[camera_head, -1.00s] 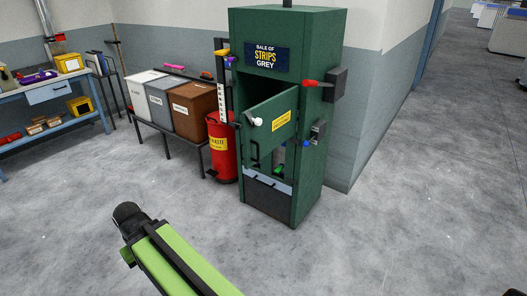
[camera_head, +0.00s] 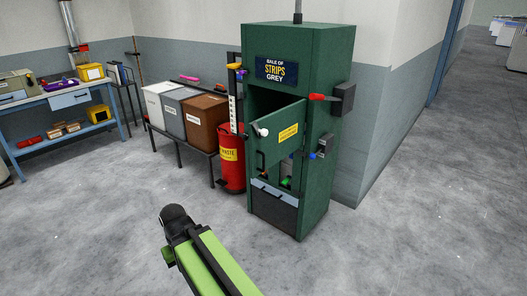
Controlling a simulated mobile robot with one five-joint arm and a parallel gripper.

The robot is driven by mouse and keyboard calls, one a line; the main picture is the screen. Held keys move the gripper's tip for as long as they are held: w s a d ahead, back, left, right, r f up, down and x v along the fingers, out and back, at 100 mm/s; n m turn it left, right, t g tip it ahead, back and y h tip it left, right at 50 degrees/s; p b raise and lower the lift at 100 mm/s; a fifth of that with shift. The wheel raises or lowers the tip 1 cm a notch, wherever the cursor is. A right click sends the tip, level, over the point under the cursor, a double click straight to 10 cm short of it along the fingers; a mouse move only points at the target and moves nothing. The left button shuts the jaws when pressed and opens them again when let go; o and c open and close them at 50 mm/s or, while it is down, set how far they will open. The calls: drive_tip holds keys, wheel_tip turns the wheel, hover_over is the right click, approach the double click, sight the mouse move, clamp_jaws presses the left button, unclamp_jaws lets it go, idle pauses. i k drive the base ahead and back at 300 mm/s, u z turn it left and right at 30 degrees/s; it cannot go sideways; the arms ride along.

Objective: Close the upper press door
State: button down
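The green press (camera_head: 324,134) stands right of the middle, with a sign reading "BALE OF STRIPS GREY" near its top. Its upper press door (camera_head: 273,140) stands open, swung outward, with a yellow label, a white knob and a dark handle on it. The dark opening shows above and behind the door. My green arm reaches in from the bottom, and its dark end (camera_head: 175,219) is in front of the press and to its left, well apart from the door. The gripper's fingers cannot be made out.
A red waste bin (camera_head: 231,173) stands just left of the press. White, grey and brown bins (camera_head: 205,121) stand on a low dark table further left. A blue workbench (camera_head: 62,98) is at the far left. The grey floor before the press is clear.

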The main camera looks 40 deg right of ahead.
sight(285, 127)
drive_tip(key=z, duration=0.1)
drive_tip(key=i, duration=1)
drive_tip(key=u, duration=0.05)
